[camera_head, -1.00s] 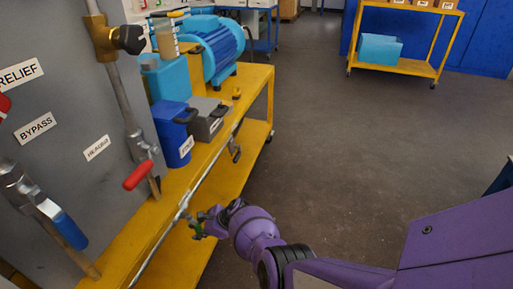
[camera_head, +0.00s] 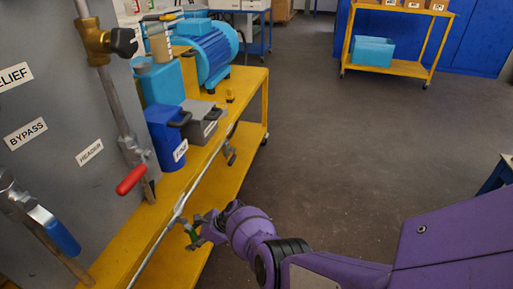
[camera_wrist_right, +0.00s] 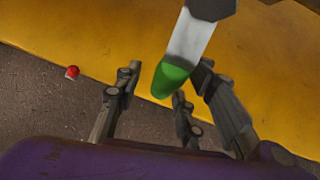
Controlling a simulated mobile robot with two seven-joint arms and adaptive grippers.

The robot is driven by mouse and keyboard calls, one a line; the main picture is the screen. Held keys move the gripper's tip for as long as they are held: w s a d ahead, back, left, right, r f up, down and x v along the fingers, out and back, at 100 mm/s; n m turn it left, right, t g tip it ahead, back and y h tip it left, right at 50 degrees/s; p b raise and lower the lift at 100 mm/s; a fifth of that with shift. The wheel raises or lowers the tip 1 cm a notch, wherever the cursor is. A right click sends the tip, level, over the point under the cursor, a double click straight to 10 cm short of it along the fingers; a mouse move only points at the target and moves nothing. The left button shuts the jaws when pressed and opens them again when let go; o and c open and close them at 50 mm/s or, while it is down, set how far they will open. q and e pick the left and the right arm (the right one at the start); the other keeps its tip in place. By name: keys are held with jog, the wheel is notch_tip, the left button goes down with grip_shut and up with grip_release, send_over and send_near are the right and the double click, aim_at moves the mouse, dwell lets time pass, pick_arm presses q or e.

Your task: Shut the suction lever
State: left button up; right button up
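A lever with a green grip (camera_wrist_right: 174,78) and pale metal handle shows large in the right wrist view; no label is readable on it. A small green part (camera_head: 192,236) shows at my right gripper in the head view. My right gripper (camera_head: 198,230) is at the front edge of the yellow bench, beside the thin grey pipe. In the wrist view its fingers (camera_wrist_right: 160,92) are spread, with the green tip between them; I cannot tell whether they touch it. My left gripper is out of view.
A red-handled lever (camera_head: 131,179) by the HEADER label and a blue-handled lever (camera_head: 62,237) stand at the grey panel (camera_head: 55,95). A blue bin (camera_head: 164,140), grey box (camera_head: 206,122) and blue motor (camera_head: 212,52) stand on the yellow bench (camera_head: 252,98). The floor to the right is open.

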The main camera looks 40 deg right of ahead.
jog(key=shift+w+r, duration=0.2)
jog(key=shift+s+d+r, duration=0.2)
jog(key=shift+d+r, duration=0.15)
jog(key=v, duration=1)
jog(key=shift+s+r, duration=0.2)
jog(key=shift+s, duration=0.25)
jog(key=shift+d, duration=0.2)
dwell(0.5)
